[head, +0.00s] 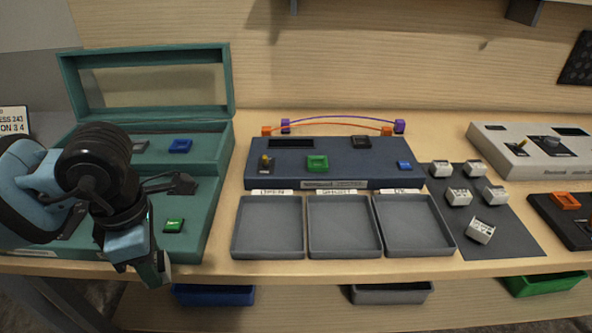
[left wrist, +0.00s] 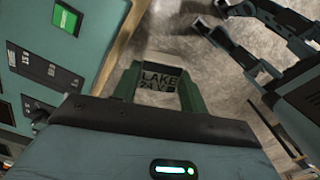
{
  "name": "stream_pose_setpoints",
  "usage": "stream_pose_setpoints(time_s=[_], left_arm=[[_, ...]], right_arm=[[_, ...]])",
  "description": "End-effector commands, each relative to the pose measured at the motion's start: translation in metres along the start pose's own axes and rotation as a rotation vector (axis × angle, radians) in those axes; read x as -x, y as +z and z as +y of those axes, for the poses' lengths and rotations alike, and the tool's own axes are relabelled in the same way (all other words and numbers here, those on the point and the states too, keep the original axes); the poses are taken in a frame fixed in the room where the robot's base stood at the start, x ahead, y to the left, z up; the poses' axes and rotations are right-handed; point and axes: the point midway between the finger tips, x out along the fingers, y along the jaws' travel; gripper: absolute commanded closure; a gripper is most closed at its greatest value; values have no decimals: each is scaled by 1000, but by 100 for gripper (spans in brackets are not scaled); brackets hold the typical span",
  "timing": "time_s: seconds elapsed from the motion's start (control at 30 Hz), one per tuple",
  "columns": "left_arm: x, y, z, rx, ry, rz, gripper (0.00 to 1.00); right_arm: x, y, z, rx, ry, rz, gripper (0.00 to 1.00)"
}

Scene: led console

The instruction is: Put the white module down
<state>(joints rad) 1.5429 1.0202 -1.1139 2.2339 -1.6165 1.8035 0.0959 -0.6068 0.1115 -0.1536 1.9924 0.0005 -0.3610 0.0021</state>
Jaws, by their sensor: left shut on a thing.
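My left gripper (head: 155,272) hangs past the front edge of the table, in front of the teal console. In the left wrist view its green fingers (left wrist: 160,90) are shut on a small module (left wrist: 159,84) marked "LAKE 24 V". The module's face looks grey in shadow and is held over the floor, clear of any surface. In the head view the gripper mostly hides it. Several white modules (head: 480,230) stand on a dark mat (head: 515,232) at the right.
Three empty grey trays, left (head: 268,254), middle (head: 345,254) and right (head: 420,252), sit in front of the blue console (head: 340,150). The teal console (head: 200,205) with its raised lid is under my left arm. A white console (head: 530,150) stands at right. Bins (head: 392,294) hang below the table.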

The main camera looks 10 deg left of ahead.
Motion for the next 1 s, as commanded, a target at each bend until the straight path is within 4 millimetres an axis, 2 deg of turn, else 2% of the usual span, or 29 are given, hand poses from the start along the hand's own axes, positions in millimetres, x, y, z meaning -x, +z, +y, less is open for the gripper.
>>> stream_pose_setpoints(time_s=[0.7,0.9,1.0], left_arm=[[-49,30,-10,-1455,0,0,80],[-61,36,-14,-1812,3,2,80],[-65,39,-15,-1938,4,3,80]], right_arm=[[-1,0,0,1,1,0,100],[1,5,0,0,0,-9,100],[1,5,0,0,0,-9,100]])
